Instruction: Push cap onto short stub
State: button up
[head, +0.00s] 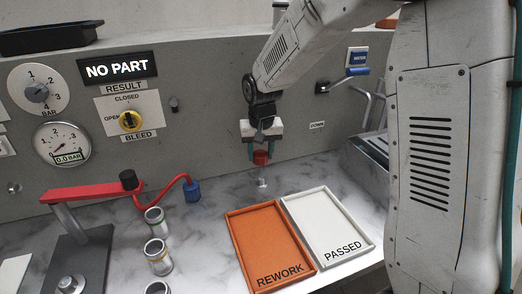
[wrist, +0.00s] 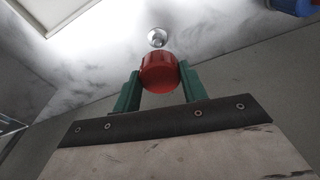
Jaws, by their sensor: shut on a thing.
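My gripper (head: 261,156) has green fingers shut on a red cap (head: 260,158), in front of the grey panel. In the wrist view the cap (wrist: 159,73) sits between the two fingertips (wrist: 158,82). A small shiny metal stub (head: 262,182) stands on the marble bench just below the cap in the head view. It also shows in the wrist view (wrist: 157,38), just beyond the cap. The cap and the stub look apart, with a gap between them. The cap's underside is hidden in the head view.
An orange REWORK tray (head: 233,228) and a white PASSED tray (head: 366,246) lie in front of the stub. A red lever with hose (head: 90,192) and blue fitting (head: 192,190), and several metal cylinders (head: 156,222), stand left. The panel's sign (head: 117,70) reads NO PART.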

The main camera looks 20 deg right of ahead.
send_over(261, 178)
jog(key=shift+s+f, duration=0.2)
jog(key=shift+f, duration=2.5)
jog(key=shift+f, duration=1)
jog(key=shift+f, duration=0.25)
jog(key=shift+f, duration=0.35)
jog(key=o, duration=1.1)
jog(key=r, duration=0.5)
jog(key=s+r, duration=0.1)
jog(key=r, duration=0.1)
jog(key=shift+a+r, duration=0.15)
jog(key=shift+r, duration=0.25)
